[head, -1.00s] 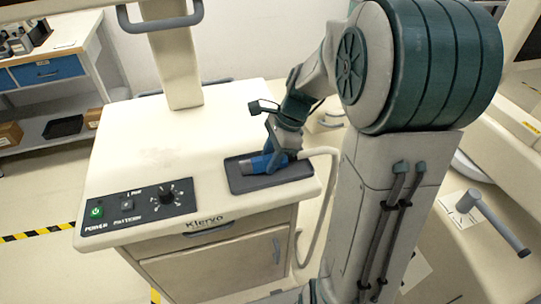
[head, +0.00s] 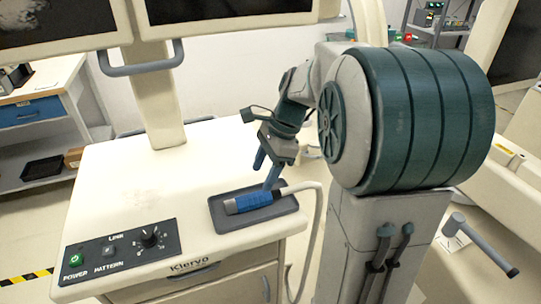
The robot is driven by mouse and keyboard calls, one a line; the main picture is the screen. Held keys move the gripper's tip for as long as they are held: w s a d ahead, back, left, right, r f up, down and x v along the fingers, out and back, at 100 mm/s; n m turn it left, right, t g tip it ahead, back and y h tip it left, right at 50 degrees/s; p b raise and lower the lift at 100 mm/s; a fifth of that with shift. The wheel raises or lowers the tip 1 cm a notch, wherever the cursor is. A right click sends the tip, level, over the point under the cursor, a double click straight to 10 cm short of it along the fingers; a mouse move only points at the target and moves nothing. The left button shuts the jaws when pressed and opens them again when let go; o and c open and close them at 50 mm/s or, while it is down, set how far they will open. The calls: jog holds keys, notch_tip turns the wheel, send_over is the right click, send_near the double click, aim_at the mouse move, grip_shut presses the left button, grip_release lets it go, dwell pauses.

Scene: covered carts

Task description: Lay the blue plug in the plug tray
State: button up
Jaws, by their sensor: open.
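The blue plug (head: 252,201) lies on its side in the dark grey plug tray (head: 231,223), on the right part of the cart top. Its grey tip points left, and a pale cable runs from its right end over the cart's edge. My gripper (head: 266,172) is open and empty above and behind the plug, its blue fingers pointing down. In this view the right finger's tip overlaps the tray's back edge, and I cannot tell if it touches anything.
The cart (head: 130,175) has a control panel (head: 121,249) with a green power button at the front left. A post with monitors (head: 220,12) rises behind. The cart top left of the tray is clear. A grey hammer-shaped handle (head: 484,243) stands out at the right.

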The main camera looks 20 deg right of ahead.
jog(key=v, duration=0.4)
jog(key=s+a+f+n+t+h, duration=0.1)
jog(key=s+a+f+n+h, duration=0.1)
jog(key=s+n, duration=0.5)
jog(key=s+a+f+n+t+h, duration=0.2)
jog(key=s+n, duration=0.5)
jog(key=n, duration=0.4)
jog(key=shift+s+a+f, duration=0.2)
jog(key=shift+a+f, duration=0.2)
jog(key=shift+f, duration=0.25)
